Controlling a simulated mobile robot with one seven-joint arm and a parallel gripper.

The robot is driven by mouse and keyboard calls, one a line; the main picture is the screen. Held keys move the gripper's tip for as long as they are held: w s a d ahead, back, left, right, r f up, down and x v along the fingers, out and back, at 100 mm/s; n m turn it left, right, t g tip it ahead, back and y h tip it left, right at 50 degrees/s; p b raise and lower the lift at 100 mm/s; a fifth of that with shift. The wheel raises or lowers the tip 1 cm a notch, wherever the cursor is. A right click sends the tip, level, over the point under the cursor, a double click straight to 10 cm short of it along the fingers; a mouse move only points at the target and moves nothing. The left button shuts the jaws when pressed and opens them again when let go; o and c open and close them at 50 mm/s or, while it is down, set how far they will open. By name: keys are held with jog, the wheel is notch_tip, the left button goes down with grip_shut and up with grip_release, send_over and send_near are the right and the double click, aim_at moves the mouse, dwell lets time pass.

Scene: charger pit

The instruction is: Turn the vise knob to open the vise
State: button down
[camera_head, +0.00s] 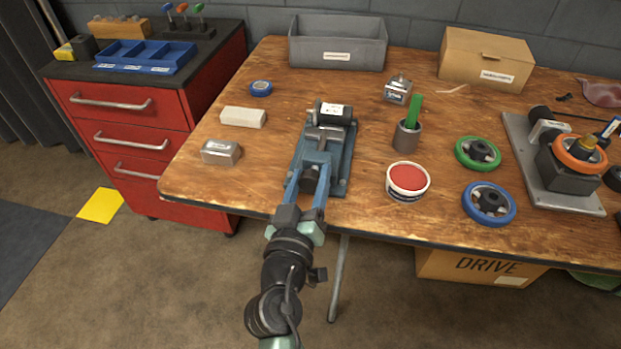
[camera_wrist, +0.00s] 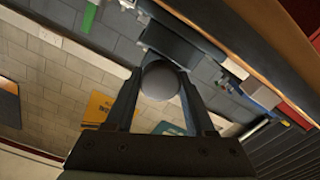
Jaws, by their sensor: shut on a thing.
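The blue-grey vise (camera_head: 342,160) sits near the front edge of the wooden workbench. A dark cylinder with a white label (camera_head: 334,114) is at its far end. My gripper (camera_head: 312,178) reaches in from the front, with its blue fingers on either side of the dark knob (camera_head: 308,180) at the vise's near end. In the wrist view the fingers (camera_wrist: 160,90) are shut on a round grey knob end (camera_wrist: 160,80). The vise jaws are partly hidden, and I cannot tell how far apart they are.
On the workbench (camera_head: 270,190), a metal block (camera_head: 220,152) and a pale block (camera_head: 243,117) lie left of the vise. A red-topped tub (camera_head: 407,180) and a grey cup with a green item (camera_head: 407,135) stand to its right. A red drawer cabinet (camera_head: 140,130) stands left.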

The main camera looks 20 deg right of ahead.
jog(key=n, duration=0.4)
jog(key=shift+a+f+n, duration=0.1)
jog(key=shift+n, duration=0.2)
dwell(0.3)
jog(key=shift+c, duration=1.4)
grip_release()
jog(key=v, duration=1.3)
jog(key=shift+w, duration=0.15)
